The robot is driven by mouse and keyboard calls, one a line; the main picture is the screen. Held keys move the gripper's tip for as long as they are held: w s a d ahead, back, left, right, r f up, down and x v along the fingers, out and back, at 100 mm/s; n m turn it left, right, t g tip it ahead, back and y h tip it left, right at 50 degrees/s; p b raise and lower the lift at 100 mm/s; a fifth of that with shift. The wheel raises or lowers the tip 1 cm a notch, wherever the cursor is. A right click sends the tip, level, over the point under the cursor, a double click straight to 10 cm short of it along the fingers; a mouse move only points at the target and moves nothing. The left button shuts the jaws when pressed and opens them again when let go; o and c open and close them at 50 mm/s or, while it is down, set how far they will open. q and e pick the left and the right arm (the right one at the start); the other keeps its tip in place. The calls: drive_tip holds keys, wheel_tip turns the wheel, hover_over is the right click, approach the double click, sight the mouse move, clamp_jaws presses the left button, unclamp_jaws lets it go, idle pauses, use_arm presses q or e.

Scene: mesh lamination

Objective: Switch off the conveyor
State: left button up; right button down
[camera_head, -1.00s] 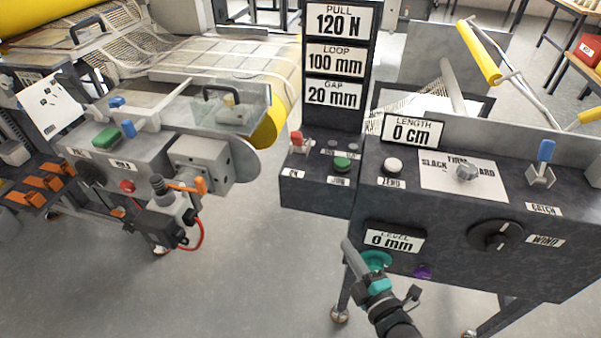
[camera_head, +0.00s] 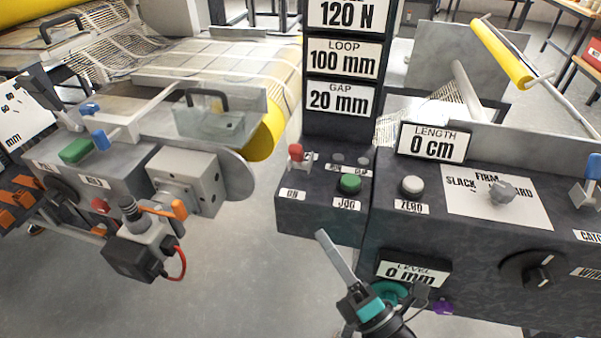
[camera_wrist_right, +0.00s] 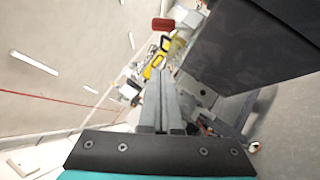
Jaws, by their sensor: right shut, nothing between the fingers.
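A red-tipped toggle lever (camera_head: 296,153) stands on the dark control box, above a label reading "ON". A green button (camera_head: 349,184) labelled "JOG" sits to its right. My right gripper (camera_head: 322,235) is shut and empty, its fingers pointing up in front of the box, below the lever and apart from it in the picture. In the right wrist view the closed fingers (camera_wrist_right: 160,78) point away from the camera; a red part (camera_wrist_right: 163,24) shows beyond them, but I cannot tell surely what it is. My left gripper is not in view.
The conveyor belt (camera_head: 215,58) lies at the upper left. A display post (camera_head: 343,68) rises behind the lever. At the right, a dark panel carries a white button (camera_head: 412,186), a black knob (camera_head: 532,269) and a length display (camera_head: 433,143). Open floor (camera_head: 235,275) lies left of the gripper.

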sight(298, 156)
drive_tip(key=x, duration=1)
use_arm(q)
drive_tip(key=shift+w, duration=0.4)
use_arm(e)
drive_tip(key=shift+w+d+r, duration=0.2)
drive_tip(key=shift+w+r, duration=0.3)
drive_tip(key=shift+w, duration=0.35)
drive_tip(key=shift+w+d+r, duration=0.2)
drive_tip(key=shift+w+r, duration=0.25)
drive_tip(key=shift+w, duration=0.45)
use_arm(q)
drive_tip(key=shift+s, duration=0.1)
